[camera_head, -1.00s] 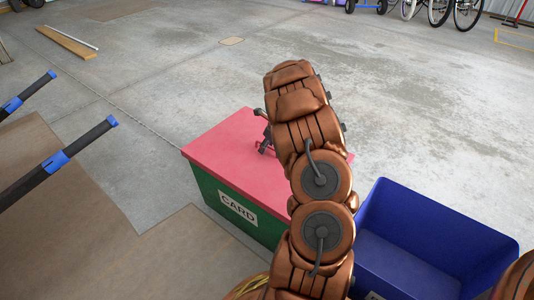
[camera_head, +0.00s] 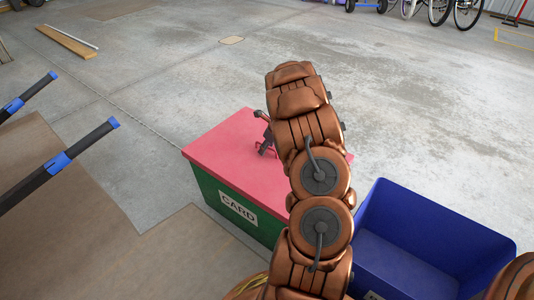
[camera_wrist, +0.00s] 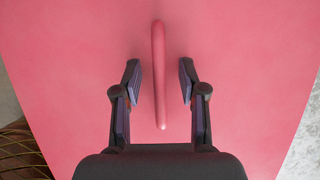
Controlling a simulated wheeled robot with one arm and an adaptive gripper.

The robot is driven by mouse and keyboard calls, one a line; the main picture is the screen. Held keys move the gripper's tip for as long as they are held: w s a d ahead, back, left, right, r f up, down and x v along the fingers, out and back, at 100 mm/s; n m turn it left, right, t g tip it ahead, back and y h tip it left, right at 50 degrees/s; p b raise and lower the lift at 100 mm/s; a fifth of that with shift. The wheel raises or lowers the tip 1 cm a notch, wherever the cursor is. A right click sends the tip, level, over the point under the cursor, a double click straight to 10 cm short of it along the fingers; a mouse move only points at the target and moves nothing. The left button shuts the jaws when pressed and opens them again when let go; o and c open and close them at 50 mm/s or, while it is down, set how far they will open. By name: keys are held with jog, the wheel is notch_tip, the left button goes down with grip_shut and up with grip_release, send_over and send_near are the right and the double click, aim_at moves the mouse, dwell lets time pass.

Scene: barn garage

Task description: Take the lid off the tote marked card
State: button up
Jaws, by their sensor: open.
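The tote marked card (camera_head: 212,196) is a green box with a white CARD label on its front. Its flat pink-red lid (camera_head: 218,150) is on top, and the lid also fills most of the wrist view (camera_wrist: 70,70). A raised pink handle (camera_wrist: 158,65) stands on the lid. My gripper (camera_wrist: 160,85) is open, with one finger on each side of the handle and a gap on both sides. In the head view my gripper (camera_head: 264,135) is over the lid, partly hidden by my arm, which also covers the lid's right part.
An open blue tote (camera_head: 375,215) stands just right of the card tote. Two dark bars with blue ends (camera_head: 60,160) reach in from the left. A wooden plank (camera_head: 66,42) lies at the back left. Open concrete floor (camera_head: 430,120) lies behind the totes.

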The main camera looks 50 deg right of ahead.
jog(key=shift+c, duration=0.2)
grip_shut()
dwell(0.3)
dwell(0.5)
